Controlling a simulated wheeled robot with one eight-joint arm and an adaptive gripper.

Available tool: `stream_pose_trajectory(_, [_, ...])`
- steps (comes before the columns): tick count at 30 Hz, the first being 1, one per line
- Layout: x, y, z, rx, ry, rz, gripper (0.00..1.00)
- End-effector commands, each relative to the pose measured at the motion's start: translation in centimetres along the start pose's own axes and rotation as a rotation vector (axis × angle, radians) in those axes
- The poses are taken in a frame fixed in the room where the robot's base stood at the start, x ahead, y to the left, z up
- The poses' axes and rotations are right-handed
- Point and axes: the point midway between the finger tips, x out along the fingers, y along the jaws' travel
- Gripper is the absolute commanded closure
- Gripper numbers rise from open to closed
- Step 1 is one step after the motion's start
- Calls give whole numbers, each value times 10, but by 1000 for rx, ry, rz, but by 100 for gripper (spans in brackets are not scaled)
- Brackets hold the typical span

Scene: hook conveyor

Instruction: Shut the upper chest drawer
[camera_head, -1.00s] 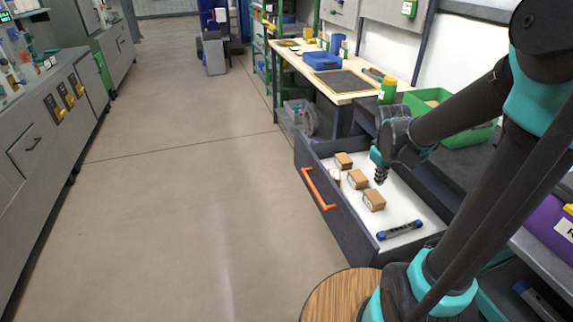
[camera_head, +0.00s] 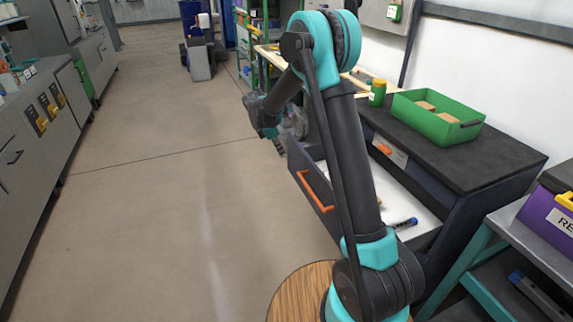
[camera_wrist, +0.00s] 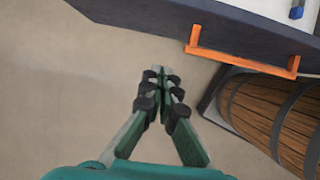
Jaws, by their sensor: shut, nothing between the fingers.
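A dark chest (camera_head: 450,160) stands at the right with one drawer pulled out toward the left. The drawer front carries an orange bar handle (camera_head: 315,192), and its white inside (camera_head: 420,219) shows partly behind my arm. The handle also shows in the wrist view (camera_wrist: 245,57), at the upper right on the dark drawer front (camera_wrist: 215,20). My gripper (camera_head: 278,147) is outside the drawer, near the far end of its front. In the wrist view my gripper (camera_wrist: 161,72) is shut and empty over bare floor, left of the handle and apart from it.
A wooden barrel (camera_wrist: 265,105) stands close to the drawer front. A blue-ended item (camera_head: 405,223) lies in the drawer. A green bin (camera_head: 437,120) sits on the chest top. A white plate with an orange part (camera_head: 386,150) is on the chest face. The floor leftward is clear.

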Motion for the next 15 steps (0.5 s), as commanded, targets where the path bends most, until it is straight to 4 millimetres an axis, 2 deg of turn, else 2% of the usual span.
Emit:
stream_pose_trajectory(5, [17, 1, 0, -4, -1, -2, 100])
stream_pose_trajectory(15, [82, 0, 0, -1, 0, -2, 100])
